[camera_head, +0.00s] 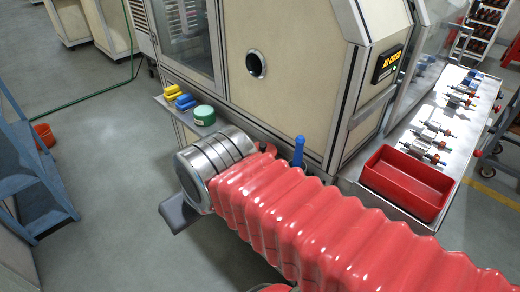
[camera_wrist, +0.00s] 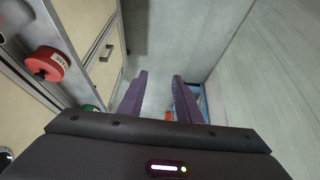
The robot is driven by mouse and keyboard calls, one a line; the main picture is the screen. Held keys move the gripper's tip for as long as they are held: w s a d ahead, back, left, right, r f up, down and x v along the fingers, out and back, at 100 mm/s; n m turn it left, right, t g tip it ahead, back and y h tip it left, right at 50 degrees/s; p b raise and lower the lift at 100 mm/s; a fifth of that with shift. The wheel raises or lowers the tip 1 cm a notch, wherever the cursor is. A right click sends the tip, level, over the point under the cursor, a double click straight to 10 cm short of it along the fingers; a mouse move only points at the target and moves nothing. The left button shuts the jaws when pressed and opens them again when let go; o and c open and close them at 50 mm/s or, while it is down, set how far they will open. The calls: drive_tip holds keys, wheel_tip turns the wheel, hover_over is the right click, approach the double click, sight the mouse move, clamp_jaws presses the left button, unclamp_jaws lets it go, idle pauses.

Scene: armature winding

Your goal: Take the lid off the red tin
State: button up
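The red tin (camera_wrist: 42,66) sits on the ledge at the left of the wrist view, with a dark knob on its top and a pale label on its side. In the head view a small red part (camera_head: 268,147), probably this tin, shows behind my arm, which hides most of it. My gripper (camera_wrist: 160,84) has its two purple fingers apart with nothing between them. It points past the ledge toward the floor, to the right of the tin and not touching it. In the head view only a dark part of my gripper (camera_head: 178,214) shows beyond the metal wrist.
A green tin (camera_head: 204,115) and yellow and blue pieces (camera_head: 180,97) lie on the machine's ledge. A blue upright object (camera_head: 298,152) stands near my arm. A red open bin (camera_head: 408,183) sits on the right-hand bench. Blue steps (camera_head: 30,170) stand left; the floor between is clear.

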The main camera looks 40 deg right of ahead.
drive_tip(key=shift+o, duration=0.5)
drive_tip(key=shift+o, duration=0.6)
drive_tip(key=shift+d, duration=0.1)
drive_tip(key=w+d+r+m, duration=0.1)
drive_tip(key=d+r, duration=0.2)
drive_tip(key=d, duration=0.5)
drive_tip(key=w+d+r+m+g, duration=0.1)
drive_tip(key=w+d+r, duration=0.1)
drive_tip(key=d, duration=0.7)
drive_tip(key=w+d+r+h, duration=0.1)
drive_tip(key=d+r, duration=0.3)
drive_tip(key=d, duration=0.5)
drive_tip(key=shift+w+d+m, duration=0.15)
drive_tip(key=shift+m, duration=0.25)
drive_tip(key=shift+f, duration=0.2)
hover_over(263, 148)
drive_tip(key=s, duration=0.2)
wheel_tip(263, 148, down, 7)
drive_tip(key=shift+s+f, duration=0.1)
drive_tip(key=shift+f, duration=0.25)
